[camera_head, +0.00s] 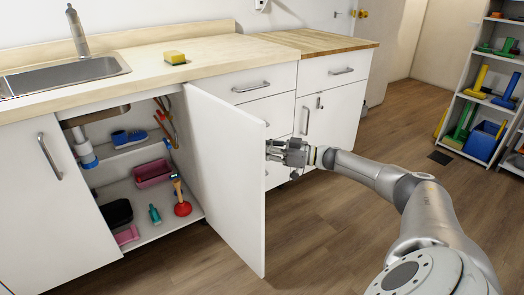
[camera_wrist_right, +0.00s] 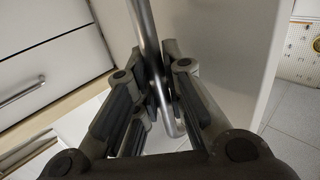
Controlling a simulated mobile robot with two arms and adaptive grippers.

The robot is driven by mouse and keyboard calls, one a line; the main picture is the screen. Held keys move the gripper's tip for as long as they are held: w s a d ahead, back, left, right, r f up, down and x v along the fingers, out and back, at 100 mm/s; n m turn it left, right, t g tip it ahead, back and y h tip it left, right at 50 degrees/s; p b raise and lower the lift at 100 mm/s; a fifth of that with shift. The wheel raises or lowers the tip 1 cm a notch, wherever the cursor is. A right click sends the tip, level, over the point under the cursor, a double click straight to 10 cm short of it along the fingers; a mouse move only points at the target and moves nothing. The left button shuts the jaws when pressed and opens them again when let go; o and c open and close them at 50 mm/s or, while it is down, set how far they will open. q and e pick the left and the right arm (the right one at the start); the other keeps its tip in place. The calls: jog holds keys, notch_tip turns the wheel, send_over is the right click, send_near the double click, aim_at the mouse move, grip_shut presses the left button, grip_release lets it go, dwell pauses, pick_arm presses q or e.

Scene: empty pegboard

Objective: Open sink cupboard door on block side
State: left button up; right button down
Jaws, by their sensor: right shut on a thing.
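The white sink cupboard door (camera_head: 232,170) on the wooden block side stands swung wide out from the cabinet front. Its inner face is toward the head camera. My right gripper (camera_head: 274,150) is at the door's outer side, partly hidden by the door edge. In the right wrist view, the gripper's fingers (camera_wrist_right: 158,75) are shut around the metal bar handle (camera_wrist_right: 146,28) of the door. The handle is hidden in the head view. The other sink cupboard door (camera_head: 45,200) is closed, with its handle (camera_head: 49,157) showing. My left gripper is in neither view.
The open cupboard holds a red plunger (camera_head: 182,207), a pink bin (camera_head: 152,173) and a blue brush (camera_head: 129,137). A yellow sponge (camera_head: 175,57) lies on the counter near the sink (camera_head: 65,75). Drawers (camera_head: 270,110) are behind the door. The wood floor (camera_head: 330,245) right of the door is clear.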

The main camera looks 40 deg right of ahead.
jog(key=shift+d, duration=0.1)
jog(key=c, duration=1.5)
grip_release()
jog(key=v, duration=1.2)
jog(key=shift+s, duration=0.1)
